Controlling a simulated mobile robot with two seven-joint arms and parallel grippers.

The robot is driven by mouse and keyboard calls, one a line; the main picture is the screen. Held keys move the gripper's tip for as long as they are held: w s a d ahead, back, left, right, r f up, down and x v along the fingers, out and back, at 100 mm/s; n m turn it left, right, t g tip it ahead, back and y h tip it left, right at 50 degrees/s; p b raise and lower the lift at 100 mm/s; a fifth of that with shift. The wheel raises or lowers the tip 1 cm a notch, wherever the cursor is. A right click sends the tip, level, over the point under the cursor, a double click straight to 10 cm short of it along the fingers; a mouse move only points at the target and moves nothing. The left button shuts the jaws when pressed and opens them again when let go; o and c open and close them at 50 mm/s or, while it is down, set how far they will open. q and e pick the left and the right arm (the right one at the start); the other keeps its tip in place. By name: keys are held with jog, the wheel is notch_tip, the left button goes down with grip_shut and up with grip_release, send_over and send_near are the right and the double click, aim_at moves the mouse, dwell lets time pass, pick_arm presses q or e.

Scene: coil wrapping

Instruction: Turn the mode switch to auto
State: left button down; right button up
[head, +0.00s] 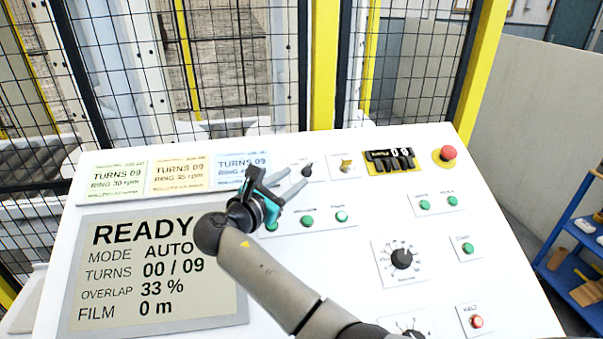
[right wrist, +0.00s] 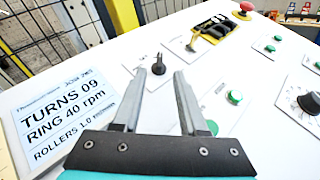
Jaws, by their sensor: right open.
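The mode switch (head: 307,170) is a small black knob on a white plate in the upper middle of the sloped panel. It also shows in the right wrist view (right wrist: 158,66), just beyond and between my fingertips. The display (head: 160,270) reads READY, MODE AUTO, TURNS 00 / 09, OVERLAP 33 %, FILM 0 m. My right gripper (head: 297,178) is open and empty, its two fingers pointing at the switch from the lower left. I cannot tell whether a finger touches the knob. My left gripper is not in view.
Green buttons (head: 308,221) sit just below. Recipe cards (head: 180,175) lie to the left. A mesh fence stands behind.

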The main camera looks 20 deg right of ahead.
jog(key=v, duration=0.9)
jog(key=shift+s+a+f, duration=0.1)
jog(key=shift+s+a, duration=0.05)
